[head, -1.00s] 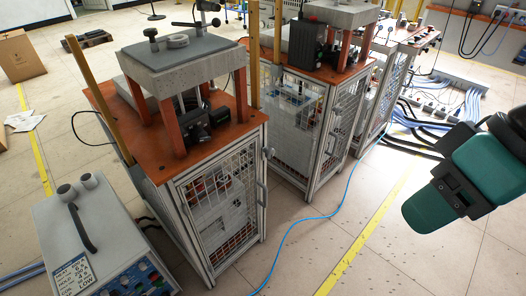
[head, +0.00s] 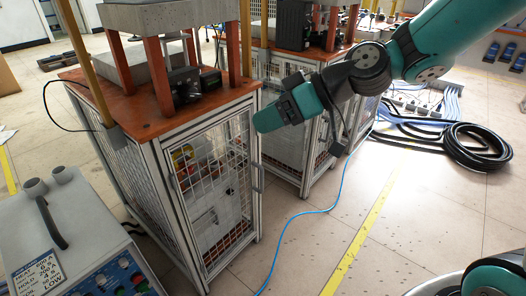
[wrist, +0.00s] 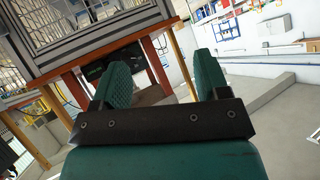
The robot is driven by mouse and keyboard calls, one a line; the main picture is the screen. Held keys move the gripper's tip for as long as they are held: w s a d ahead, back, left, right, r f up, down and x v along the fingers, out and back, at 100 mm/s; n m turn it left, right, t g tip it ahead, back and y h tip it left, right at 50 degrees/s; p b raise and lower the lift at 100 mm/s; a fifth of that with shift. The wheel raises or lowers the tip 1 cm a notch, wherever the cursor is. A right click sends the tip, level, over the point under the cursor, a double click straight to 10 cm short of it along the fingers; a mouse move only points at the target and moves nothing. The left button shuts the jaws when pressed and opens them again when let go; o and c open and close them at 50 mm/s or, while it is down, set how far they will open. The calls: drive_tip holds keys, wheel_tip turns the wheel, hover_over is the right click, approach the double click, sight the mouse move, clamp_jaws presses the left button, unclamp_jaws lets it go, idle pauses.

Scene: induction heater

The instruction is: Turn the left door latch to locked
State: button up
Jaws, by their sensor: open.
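The left cabinet has an orange top and a wire mesh door (head: 212,185), which looks closed. A grey door handle (head: 258,178) shows at the door's right edge. I cannot make out the latch itself; the upper right corner of the door is close behind my gripper in the picture. My gripper (head: 267,120) is at that corner in the head view, and I cannot tell if it touches the frame. In the wrist view my gripper (wrist: 163,70) has its two green fingers apart with nothing between them. The cabinet mesh (wrist: 85,20) shows tilted at upper left there.
A grey heater unit (head: 70,235) with a control panel stands at lower left. A second cabinet (head: 290,150) stands behind my gripper. A blue cable (head: 322,211) runs over the floor, and a black hose coil (head: 480,148) lies at right.

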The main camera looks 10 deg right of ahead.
drive_tip(key=w+d+f+m+t+b, duration=0.2)
drive_tip(key=w+d+f+t+b, duration=0.3)
drive_tip(key=w+d+f+b, duration=0.4)
drive_tip(key=w+d+f+m+t+b, duration=0.1)
drive_tip(key=w+d+f+t+b, duration=0.45)
drive_tip(key=f, duration=0.55)
drive_tip(key=x, duration=0.5)
drive_tip(key=d+x, duration=0.1)
drive_tip(key=x, duration=0.5)
drive_tip(key=w+x, duration=0.1)
drive_tip(key=x, duration=0.4)
drive_tip(key=shift+w+d+f+p, duration=0.15)
drive_tip(key=shift+w+p, duration=0.15)
drive_tip(key=shift+p, duration=0.05)
drive_tip(key=c, duration=0.9)
